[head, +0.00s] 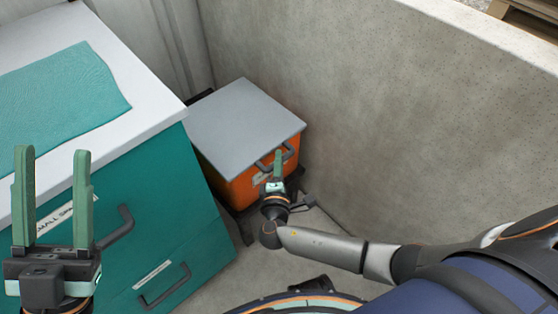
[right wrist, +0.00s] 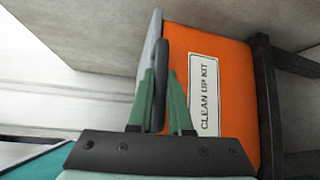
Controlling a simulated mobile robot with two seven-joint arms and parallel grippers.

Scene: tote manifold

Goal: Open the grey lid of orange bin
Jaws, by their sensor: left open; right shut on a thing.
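A dark handle (head: 262,164) is at the lid's front edge. My right gripper (head: 278,160) is at the bin's front, shut on this handle. In the right wrist view the handle (right wrist: 164,60) runs between the green fingers, beside the lid's edge (right wrist: 150,45) and the bin's front (right wrist: 225,62) with its "CLEAN UP KIT" label (right wrist: 204,97). My left gripper (head: 53,152) is open and empty at the lower left.
A teal drawer cabinet (head: 150,215) with a white top (head: 130,85) and a teal cloth (head: 60,95) stands close to the bin's left. The concrete wall (head: 400,110) is close behind and right of the bin. Some bare floor (head: 315,235) lies in front.

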